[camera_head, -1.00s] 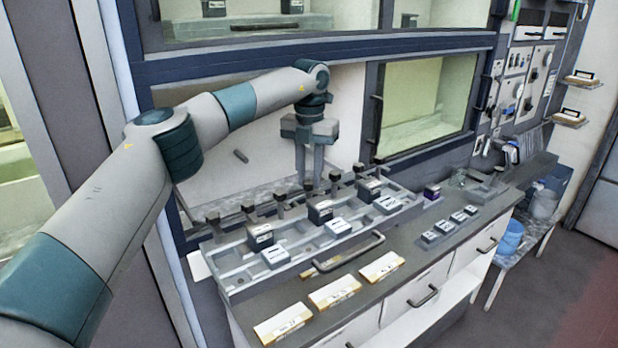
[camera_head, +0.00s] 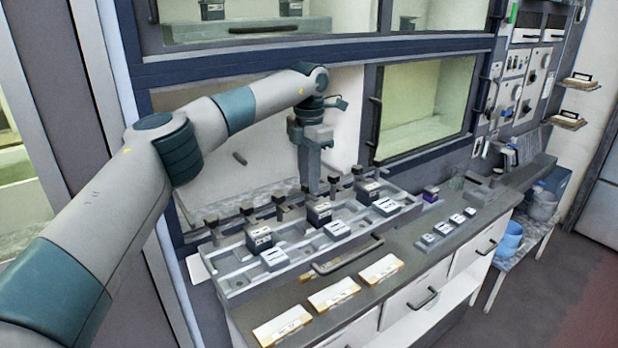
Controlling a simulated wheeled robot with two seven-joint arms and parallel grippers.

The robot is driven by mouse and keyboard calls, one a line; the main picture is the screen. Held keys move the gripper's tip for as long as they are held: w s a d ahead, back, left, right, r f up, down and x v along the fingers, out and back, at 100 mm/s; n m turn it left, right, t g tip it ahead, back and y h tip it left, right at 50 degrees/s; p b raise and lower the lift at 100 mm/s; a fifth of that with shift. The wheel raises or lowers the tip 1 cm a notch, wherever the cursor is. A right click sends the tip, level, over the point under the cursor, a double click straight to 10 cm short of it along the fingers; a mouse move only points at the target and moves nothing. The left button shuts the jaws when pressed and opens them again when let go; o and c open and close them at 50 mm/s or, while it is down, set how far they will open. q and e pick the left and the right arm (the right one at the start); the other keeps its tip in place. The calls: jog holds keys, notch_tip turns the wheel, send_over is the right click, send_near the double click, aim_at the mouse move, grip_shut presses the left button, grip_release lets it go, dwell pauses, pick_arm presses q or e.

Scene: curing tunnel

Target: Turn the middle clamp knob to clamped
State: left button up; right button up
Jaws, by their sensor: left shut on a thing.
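A row of dark clamp knobs stands along the back edge of the grey fixture tray (camera_head: 230,284). My left gripper (camera_head: 311,188) points straight down at the middle of this row, behind the dark block (camera_head: 319,211). It is shut on the middle clamp knob (camera_head: 308,191), which is mostly hidden by the fingers. Other knobs (camera_head: 279,201) and (camera_head: 334,180) stand free on either side of it. The fingers now show nearly edge-on, one in front of the other. My right gripper is out of view.
Dark and pale blocks (camera_head: 274,258) sit in the tray. A handle (camera_head: 348,256) runs along its front. Labelled cards (camera_head: 333,294) lie on the counter in front, and several small blocks (camera_head: 446,228) stand to the right. A window frame (camera_head: 375,120) rises behind.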

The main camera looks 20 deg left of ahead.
pick_arm(q)
jog(key=shift+r, duration=0.1)
jog(key=o, duration=1)
jog(key=shift+o, duration=0.2)
jog(key=shift+r, duration=0.15)
jog(key=shift+r+b, duration=0.2)
jog(key=shift+b, duration=0.1)
notch_tip(320, 180, up, 17)
jog(key=shift+f, duration=0.15)
